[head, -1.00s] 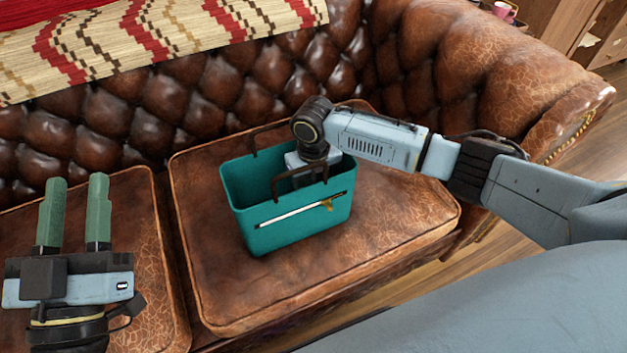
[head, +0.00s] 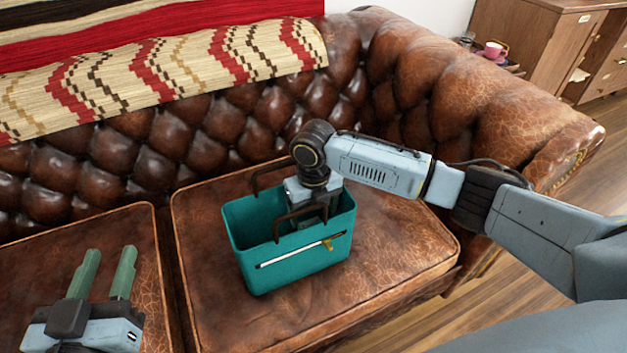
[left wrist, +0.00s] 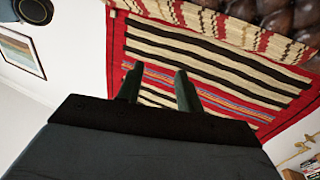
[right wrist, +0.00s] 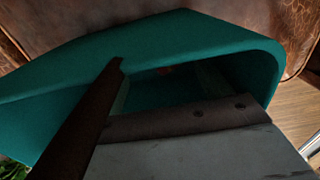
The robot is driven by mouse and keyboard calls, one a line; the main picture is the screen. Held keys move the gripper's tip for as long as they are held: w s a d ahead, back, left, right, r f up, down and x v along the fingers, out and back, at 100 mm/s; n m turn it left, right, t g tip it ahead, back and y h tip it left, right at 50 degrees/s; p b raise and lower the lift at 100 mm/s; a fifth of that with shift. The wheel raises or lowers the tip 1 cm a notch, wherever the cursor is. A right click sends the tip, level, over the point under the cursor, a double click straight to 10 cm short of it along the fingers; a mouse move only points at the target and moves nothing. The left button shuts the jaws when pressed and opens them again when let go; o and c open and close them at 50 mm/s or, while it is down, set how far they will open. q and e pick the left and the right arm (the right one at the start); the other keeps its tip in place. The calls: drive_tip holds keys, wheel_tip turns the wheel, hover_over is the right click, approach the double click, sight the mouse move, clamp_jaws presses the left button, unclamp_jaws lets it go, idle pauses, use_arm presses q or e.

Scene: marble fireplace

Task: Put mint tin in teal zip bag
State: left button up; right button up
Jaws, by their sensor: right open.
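The teal zip bag (head: 295,273) stands upright and open on the sofa seat, with dark handles and a pale zip line on its front. My right gripper (right wrist: 165,88) points down into the bag's mouth. Its fingers are apart, and partly hidden by the bag wall and handle; its body shows above the rim in the head view. My left gripper (head: 110,255) is open and empty over the left seat cushion, away from the bag.
The brown leather sofa has a tufted back (head: 240,120) behind the bag and a rolled arm (head: 500,110) at right. A patterned blanket (head: 170,75) hangs over the back. Free seat surface (head: 400,235) lies right of the bag. A wooden cabinet (head: 530,40) stands beyond.

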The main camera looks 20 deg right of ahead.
use_arm(q)
drive_tip(key=s+a+f+g+y+p, duration=0.1)
drive_tip(key=s+a+f+g, duration=0.1)
drive_tip(key=s+f+g, duration=0.2)
drive_tip(key=s+a+f+g+y+p, duration=0.2)
drive_tip(key=s+f+g, duration=0.1)
drive_tip(key=f+g, duration=0.3)
wheel_tip(320, 180, down, 2)
drive_tip(key=shift+s+a+f+n, duration=0.2)
drive_tip(key=shift+s+a+n, duration=0.1)
drive_tip(key=shift+s+a, duration=0.1)
use_arm(e)
wheel_tip(320, 180, up, 9)
drive_tip(key=shift+f, duration=0.2)
